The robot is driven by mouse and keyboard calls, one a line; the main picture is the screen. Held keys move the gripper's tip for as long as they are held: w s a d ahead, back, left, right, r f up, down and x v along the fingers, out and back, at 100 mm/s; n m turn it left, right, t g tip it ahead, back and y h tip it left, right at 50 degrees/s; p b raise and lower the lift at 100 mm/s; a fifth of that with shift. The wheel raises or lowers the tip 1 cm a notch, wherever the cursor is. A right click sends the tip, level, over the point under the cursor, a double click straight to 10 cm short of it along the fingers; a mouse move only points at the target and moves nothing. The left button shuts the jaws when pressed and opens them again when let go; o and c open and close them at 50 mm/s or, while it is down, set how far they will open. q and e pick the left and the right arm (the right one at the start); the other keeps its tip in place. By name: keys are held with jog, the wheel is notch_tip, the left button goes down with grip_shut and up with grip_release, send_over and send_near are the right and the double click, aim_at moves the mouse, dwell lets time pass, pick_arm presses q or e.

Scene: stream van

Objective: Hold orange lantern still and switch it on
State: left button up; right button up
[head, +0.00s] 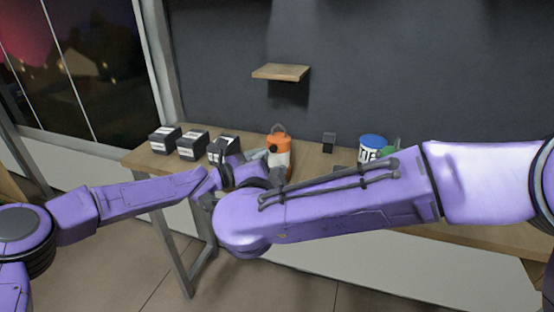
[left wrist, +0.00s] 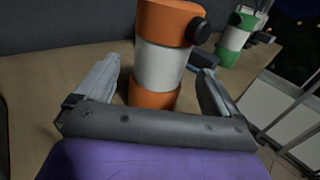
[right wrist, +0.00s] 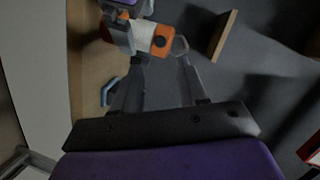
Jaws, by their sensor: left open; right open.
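The orange lantern (head: 279,143), with a white middle band and a top handle, stands upright on the wooden bench in the head view. In the left wrist view the lantern (left wrist: 160,62) stands between the spread fingers of my open left gripper (left wrist: 157,64), with a dark round knob on its upper right side. In the right wrist view the lantern (right wrist: 153,38) appears sideways, its dark knob on the orange top facing the camera. My right gripper (right wrist: 160,66) is open and empty, its fingertips a little short of the lantern. My right arm hides this gripper in the head view.
Black boxes with white labels (head: 193,145) stand left on the bench (head: 140,160). A blue-lidded tub (head: 372,146) and a partly hidden green item (head: 394,148) are to the right. A small black block (head: 329,141) stands behind. A wooden shelf (head: 281,72) juts from the wall.

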aim_at(284, 157)
pick_arm(q)
jog(key=x, duration=0.5)
jog(key=shift+w+d, duration=0.15)
jog(key=shift+d, duration=0.05)
jog(key=c, duration=1.2)
pick_arm(e)
grip_shut()
dwell(0.5)
